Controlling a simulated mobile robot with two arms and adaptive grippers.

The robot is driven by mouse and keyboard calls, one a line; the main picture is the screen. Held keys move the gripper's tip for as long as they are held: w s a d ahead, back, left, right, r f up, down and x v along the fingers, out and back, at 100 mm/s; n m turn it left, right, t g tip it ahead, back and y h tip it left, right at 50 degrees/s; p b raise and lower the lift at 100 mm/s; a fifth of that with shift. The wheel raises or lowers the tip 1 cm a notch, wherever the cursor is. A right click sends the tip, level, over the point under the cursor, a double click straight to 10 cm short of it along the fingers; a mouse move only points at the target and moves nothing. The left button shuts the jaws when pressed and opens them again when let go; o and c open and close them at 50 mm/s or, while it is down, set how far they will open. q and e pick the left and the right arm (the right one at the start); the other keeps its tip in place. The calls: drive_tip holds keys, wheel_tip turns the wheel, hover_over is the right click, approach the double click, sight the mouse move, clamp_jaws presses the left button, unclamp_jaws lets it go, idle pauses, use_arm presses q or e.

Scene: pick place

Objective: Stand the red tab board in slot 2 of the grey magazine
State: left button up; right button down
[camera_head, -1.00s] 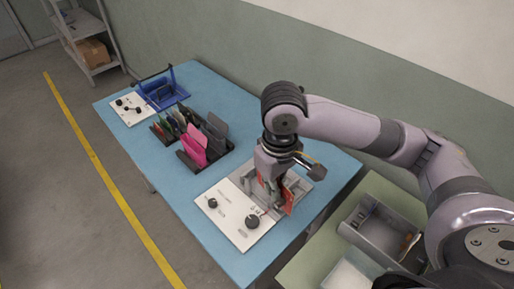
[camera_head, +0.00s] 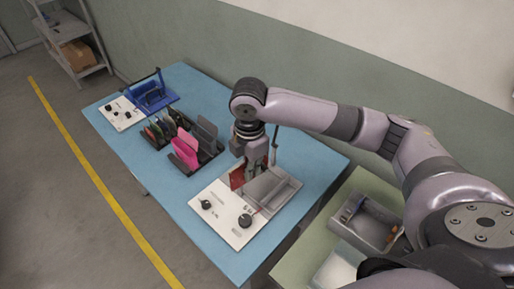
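The red tab board (camera_head: 237,177) stands upright below my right gripper (camera_head: 254,166), which appears shut on its upper part. The board is at the left end of the grey magazine (camera_head: 284,196), an open grey box behind a white panel with black knobs. The gripper hides part of the board, and I cannot tell whether its lower edge is inside a slot or above it. The slot numbers are too small to read. My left gripper is not in view.
A black rack (camera_head: 206,158) with pink, green and grey boards stands just left of the magazine. A blue magazine (camera_head: 153,95) is at the far left of the blue table (camera_head: 170,205). A grey bin (camera_head: 368,228) sits on the green table at right.

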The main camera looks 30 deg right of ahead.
drive_tip(key=w+d+f+n+p, duration=0.2)
drive_tip(key=w+d+n, duration=0.15)
drive_tip(key=n, duration=0.65)
drive_tip(key=w+d+f+n+p, duration=0.15)
drive_tip(key=w+n, duration=0.25)
drive_tip(key=n, duration=0.6)
wheel_tip(320, 180, down, 7)
drive_tip(key=b, duration=0.7)
drive_tip(key=shift+d+r, duration=0.2)
drive_tip(key=shift+d, duration=0.1)
drive_tip(key=shift+s, duration=0.1)
drive_tip(key=shift+f, duration=0.25)
drive_tip(key=shift+f, duration=0.1)
drive_tip(key=shift+f, duration=0.85)
